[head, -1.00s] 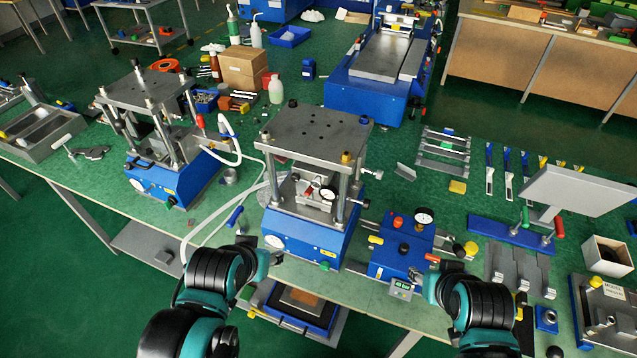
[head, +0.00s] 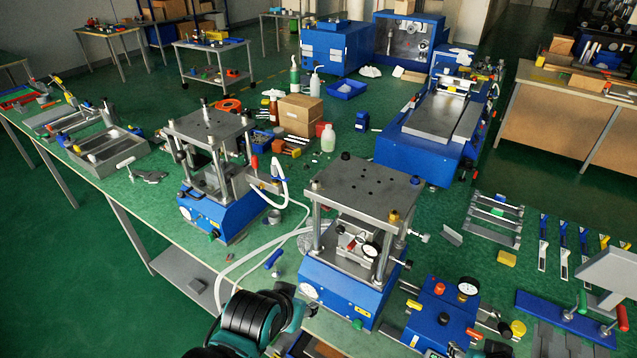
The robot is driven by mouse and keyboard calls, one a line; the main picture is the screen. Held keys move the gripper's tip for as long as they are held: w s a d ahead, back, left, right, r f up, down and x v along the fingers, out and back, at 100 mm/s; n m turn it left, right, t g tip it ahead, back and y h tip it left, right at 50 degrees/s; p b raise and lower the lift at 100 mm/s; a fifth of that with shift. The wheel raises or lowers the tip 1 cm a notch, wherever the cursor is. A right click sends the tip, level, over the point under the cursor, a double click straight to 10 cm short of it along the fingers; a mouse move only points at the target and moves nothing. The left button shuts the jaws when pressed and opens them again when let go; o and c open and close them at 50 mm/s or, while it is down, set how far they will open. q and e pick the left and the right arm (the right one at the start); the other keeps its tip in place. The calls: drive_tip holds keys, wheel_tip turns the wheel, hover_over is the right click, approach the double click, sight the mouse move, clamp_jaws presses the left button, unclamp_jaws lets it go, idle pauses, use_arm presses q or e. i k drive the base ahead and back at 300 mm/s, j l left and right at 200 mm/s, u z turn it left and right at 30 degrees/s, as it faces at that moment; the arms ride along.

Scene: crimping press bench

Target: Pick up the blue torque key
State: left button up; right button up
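A short blue-handled tool (head: 273,259) lies on the green bench top, left of the middle press; it may be the blue torque key, but I cannot tell for sure. Several flat blue-handled tools (head: 542,242) lie in a row at the right, beside yellow-handled ones. My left gripper (head: 303,311) is at the bench's front edge, below and to the right of the short blue tool and apart from it. Its fingers are too small and dark to read. My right gripper (head: 482,344) is low in the picture by the blue gauge box, mostly cut off.
The middle press (head: 364,190) stands right of the short blue tool. Another press (head: 210,140) stands to its left, with a white hose (head: 240,262) running along the bench between them. The blue gauge box (head: 440,315) is right of the middle press.

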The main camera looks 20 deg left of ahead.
sight(276, 273)
drive_tip(key=i+j+z, duration=0.2)
drive_tip(key=j, duration=0.6)
drive_tip(key=j+z, duration=0.2)
drive_tip(key=j, duration=0.6)
